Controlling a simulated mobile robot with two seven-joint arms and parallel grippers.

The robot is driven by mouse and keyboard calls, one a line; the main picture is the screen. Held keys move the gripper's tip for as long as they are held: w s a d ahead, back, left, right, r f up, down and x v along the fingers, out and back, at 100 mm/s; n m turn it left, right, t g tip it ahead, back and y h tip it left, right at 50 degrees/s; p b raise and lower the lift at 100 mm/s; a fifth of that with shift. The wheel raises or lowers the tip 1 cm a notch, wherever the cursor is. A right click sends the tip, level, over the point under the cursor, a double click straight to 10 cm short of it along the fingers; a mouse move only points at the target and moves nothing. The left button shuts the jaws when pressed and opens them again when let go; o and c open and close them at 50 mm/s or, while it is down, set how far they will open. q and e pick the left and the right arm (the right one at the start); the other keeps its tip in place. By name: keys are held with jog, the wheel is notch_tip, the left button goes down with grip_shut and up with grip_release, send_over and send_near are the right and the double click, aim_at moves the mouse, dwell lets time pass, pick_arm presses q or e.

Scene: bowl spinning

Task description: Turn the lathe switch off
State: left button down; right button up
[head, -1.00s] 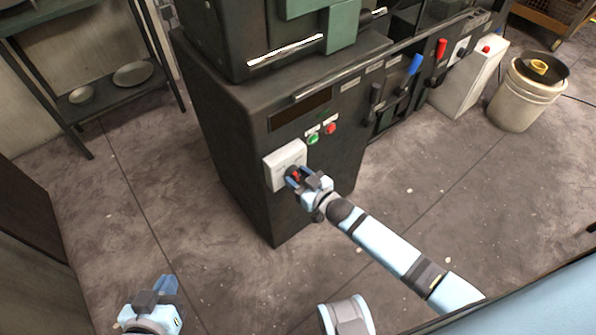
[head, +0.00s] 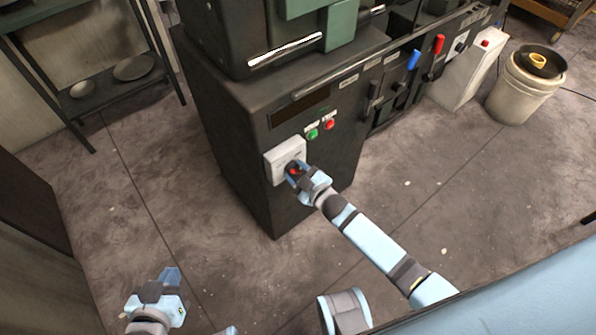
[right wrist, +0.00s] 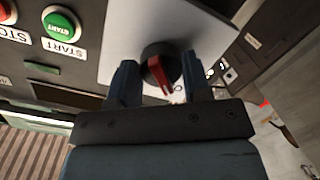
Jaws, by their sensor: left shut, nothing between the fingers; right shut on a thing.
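The lathe switch is a dark round knob with a red bar (right wrist: 161,75), set on a pale grey plate (head: 279,158) on the front of the dark lathe cabinet (head: 240,150). In the head view the knob is mostly hidden by my right gripper (head: 296,172), with a bit of red showing. In the right wrist view my right gripper (right wrist: 158,85) has a blue finger on each side of the knob and is shut on it. My left gripper (head: 170,279) is shut and empty, low at the left over the floor, far from the switch.
A green start button (head: 313,134) and a red stop button (head: 329,124) sit just above the plate. Blue (head: 413,60) and red (head: 439,44) levers stand further along the lathe. A white bucket (head: 522,92) is at the right. A shelf (head: 118,92) is at the left. The floor between is clear.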

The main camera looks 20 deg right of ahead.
dwell(0.3)
jog(key=o, duration=0.9)
pick_arm(q)
jog(key=shift+s+a+r+p, duration=0.1)
jog(key=shift+a+p, duration=0.1)
jog(key=shift+p, duration=1)
pick_arm(e)
jog(key=v, duration=1.3)
jog(key=shift+s+d, duration=0.1)
jog(key=shift+s, duration=0.3)
